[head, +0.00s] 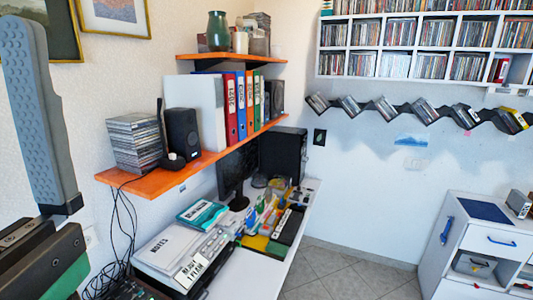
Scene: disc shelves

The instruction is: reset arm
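Part of my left gripper (38,115) is close to the camera at the far left. One grey finger with a bumpy pad shows, pointing up, above a dark and green gripper body. The other finger is not visible, so I cannot tell whether it is open or shut. No held object shows by this finger. My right gripper is not in view.
An orange shelf (215,155) holds CD stacks, a speaker and binders, with a smaller orange shelf (225,57) above. A cluttered white desk (250,275) is below. A zigzag disc rack (395,110) and white disc shelves (428,48) are on the back wall. A white cabinet (455,250) stands right. Tiled floor (345,270) is clear.

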